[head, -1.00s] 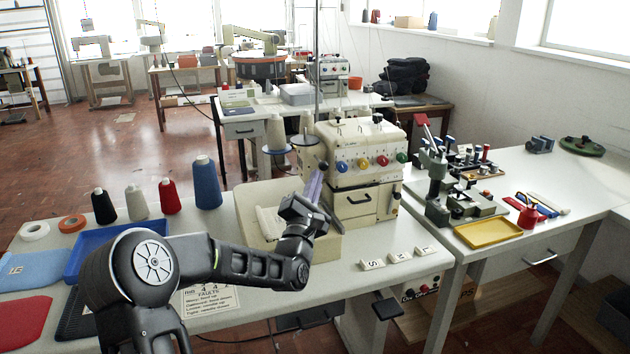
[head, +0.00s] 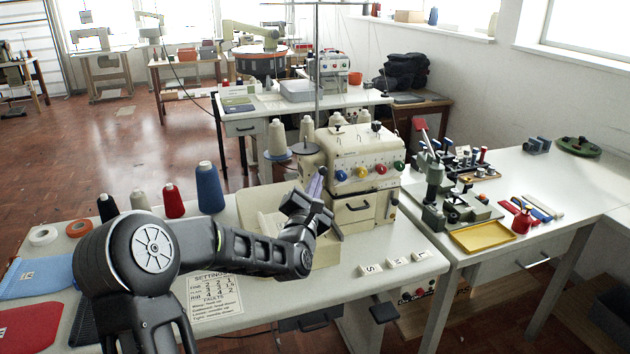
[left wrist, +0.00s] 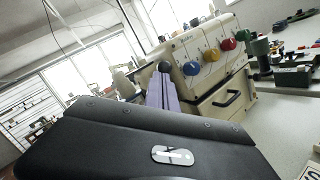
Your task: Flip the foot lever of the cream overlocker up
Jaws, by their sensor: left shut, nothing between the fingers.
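The cream overlocker (head: 360,152) stands on the near white table, with blue, yellow, red and green dials on its front. A dark round knob (head: 323,170), apparently the foot lever's end, shows at its left side; it also shows in the left wrist view (left wrist: 164,67). The lever's shaft is largely hidden. My left gripper (head: 317,183) has pale purple fingers, shut and empty, pointing up just below the knob. In the left wrist view the fingertips (left wrist: 160,80) overlap the knob's lower side; I cannot tell whether they touch. My right gripper is out of view.
Thread cones (head: 209,187) stand left on the table. Small lettered blocks (head: 396,262) lie at its front right. A green press (head: 440,190) and a yellow tray (head: 483,237) are on the right-hand table. The cream machine bed (head: 250,208) lies behind my left wrist.

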